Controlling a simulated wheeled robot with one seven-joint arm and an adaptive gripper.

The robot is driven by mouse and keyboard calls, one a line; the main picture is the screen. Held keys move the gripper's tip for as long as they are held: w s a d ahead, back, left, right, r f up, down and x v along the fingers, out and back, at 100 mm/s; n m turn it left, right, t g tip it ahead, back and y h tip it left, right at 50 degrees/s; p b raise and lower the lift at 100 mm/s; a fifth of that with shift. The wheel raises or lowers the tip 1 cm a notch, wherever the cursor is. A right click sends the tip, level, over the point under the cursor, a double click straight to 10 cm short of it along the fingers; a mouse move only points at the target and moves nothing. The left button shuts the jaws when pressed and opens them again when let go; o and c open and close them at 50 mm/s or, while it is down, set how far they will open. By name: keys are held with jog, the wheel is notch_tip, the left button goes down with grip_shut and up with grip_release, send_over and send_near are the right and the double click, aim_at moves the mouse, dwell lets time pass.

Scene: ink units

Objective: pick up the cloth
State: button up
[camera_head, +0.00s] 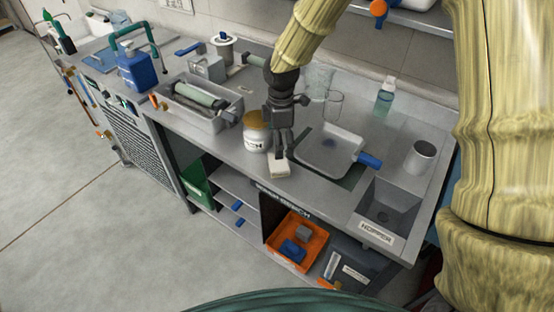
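A small cream-white folded pad (279,170), which looks like the cloth, lies near the front edge of the grey bench, just right of a jar. My gripper (281,154) points down over its back edge. The fingertips are at or just above the cloth; contact is not clear. The fingers look close together, but their gap is too small to make out. The cloth seems to rest on the bench top, and my gripper covers part of its back side.
The jar with an ochre lid (257,132) stands close left of my gripper. Clear glassware (333,105) stands behind. A hopper (386,208) is at the front right. The bench front edge is near.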

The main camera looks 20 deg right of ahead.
aim_at(277, 161)
notch_tip(277, 161, down, 3)
jog(key=shift+w+f+p, duration=0.1)
jog(key=shift+f+p, duration=0.1)
jog(key=shift+p, duration=0.1)
jog(key=shift+a+f, duration=0.1)
jog(key=shift+f, duration=0.05)
jog(key=f+p, duration=0.1)
jog(key=f, duration=0.2)
jog(key=shift+w+a+p, duration=0.1)
jog(key=shift+a+p, duration=0.25)
jog(key=shift+p, duration=0.05)
jog(key=shift+f, duration=1.05)
jog(key=c, duration=1.1)
jog(key=shift+r, duration=0.1)
